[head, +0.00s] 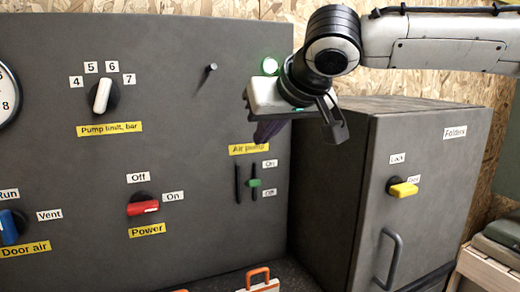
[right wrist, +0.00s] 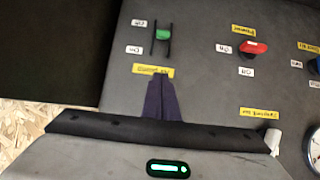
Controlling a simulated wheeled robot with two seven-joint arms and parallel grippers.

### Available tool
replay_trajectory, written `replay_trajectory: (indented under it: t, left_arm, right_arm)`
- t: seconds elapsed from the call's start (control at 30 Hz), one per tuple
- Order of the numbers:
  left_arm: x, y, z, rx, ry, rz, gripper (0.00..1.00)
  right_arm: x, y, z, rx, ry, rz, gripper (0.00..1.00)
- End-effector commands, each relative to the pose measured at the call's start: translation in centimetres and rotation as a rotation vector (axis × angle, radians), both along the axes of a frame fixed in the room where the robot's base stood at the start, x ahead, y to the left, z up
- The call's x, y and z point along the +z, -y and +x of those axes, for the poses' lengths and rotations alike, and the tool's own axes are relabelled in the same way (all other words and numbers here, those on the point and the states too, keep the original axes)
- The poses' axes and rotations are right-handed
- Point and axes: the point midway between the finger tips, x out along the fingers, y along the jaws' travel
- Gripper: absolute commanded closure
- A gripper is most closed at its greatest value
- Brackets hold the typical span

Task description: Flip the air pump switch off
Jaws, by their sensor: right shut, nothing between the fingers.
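The air pump switch (head: 254,183) is a small green handle on a dark vertical slot in the grey panel, with an On label above and an Off label below. The handle sits near the middle of its slot. It also shows in the right wrist view (right wrist: 162,34), where the panel appears upside down. My right gripper (head: 266,132) is shut and empty, in front of the yellow Air pump label (head: 249,149), above the switch and apart from it. Its dark fingers (right wrist: 163,98) are together in the right wrist view. My left gripper is not in view.
A green lamp (head: 270,66) glows behind my right wrist. A red Power knob (head: 143,208) is left of the switch. A grey cabinet (head: 340,180) with a yellow lock knob (head: 404,189) stands to the right. An orange-handled thing (head: 258,277) lies below the panel.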

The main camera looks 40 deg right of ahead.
Motion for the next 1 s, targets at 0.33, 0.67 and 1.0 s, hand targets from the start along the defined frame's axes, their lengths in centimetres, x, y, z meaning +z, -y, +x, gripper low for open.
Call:
replay_trajectory:
  t: [0.33,0.67,1.0]
  left_arm:
    - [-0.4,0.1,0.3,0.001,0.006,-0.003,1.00]
    - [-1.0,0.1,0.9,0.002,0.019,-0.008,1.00]
    - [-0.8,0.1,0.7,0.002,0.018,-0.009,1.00]
  right_arm:
    - [-4.7,1.4,5.5,-0.002,-0.006,0.000,1.00]
    - [-8.6,1.3,5.4,0.001,-0.001,0.001,1.00]
    - [-9.0,1.2,5.1,0.000,0.001,0.001,1.00]
